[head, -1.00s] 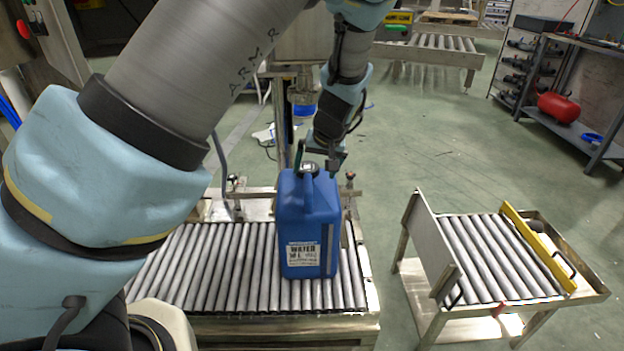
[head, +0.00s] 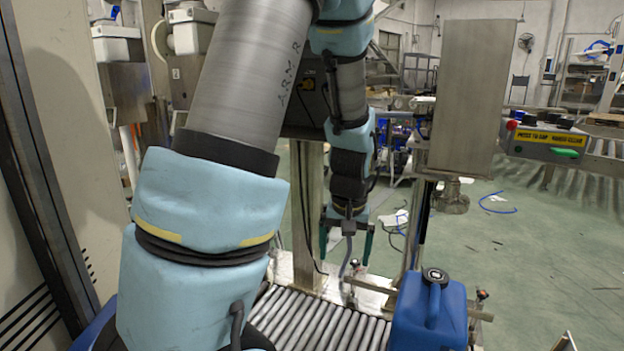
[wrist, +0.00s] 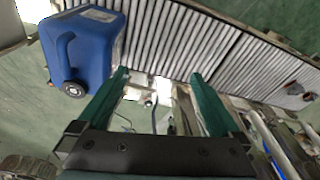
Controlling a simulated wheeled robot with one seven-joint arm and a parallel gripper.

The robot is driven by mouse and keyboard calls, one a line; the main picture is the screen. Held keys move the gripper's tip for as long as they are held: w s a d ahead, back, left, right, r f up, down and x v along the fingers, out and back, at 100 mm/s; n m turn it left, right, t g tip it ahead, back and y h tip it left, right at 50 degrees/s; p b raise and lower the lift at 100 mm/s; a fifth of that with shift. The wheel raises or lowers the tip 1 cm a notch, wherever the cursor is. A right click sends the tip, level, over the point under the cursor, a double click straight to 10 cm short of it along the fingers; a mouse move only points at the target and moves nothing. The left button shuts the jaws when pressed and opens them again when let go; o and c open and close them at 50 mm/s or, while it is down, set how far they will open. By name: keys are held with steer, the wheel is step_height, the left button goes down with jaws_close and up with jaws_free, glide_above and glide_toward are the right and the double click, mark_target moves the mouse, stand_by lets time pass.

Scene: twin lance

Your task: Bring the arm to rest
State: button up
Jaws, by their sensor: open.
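My gripper (head: 346,240) hangs fingers down over the back edge of the roller conveyor, left of the blue water can. Its two green fingers are spread with nothing between them; they also show in the wrist view (wrist: 160,85). The blue can (head: 428,315) stands upright on the rollers with its black cap on top, its lower part cut off by the picture edge. The can also shows in the wrist view (wrist: 85,45), beside the left finger and apart from it.
The roller conveyor (head: 305,322) runs beneath my arm. A steel post with a grey panel (head: 478,95) stands right of the gripper. Open floor lies at the right.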

steer(key=s+a+r+p, duration=0.1)
steer(key=s+a+r, duration=0.2)
steer(key=a, duration=0.4)
steer(key=s+a+r+n+p, duration=0.1)
steer(key=s+a+r, duration=0.2)
steer(key=a, duration=0.3)
steer(key=shift+s+a, duration=0.4)
steer(key=shift+s, duration=0.05)
steer(key=shift+r, duration=0.1)
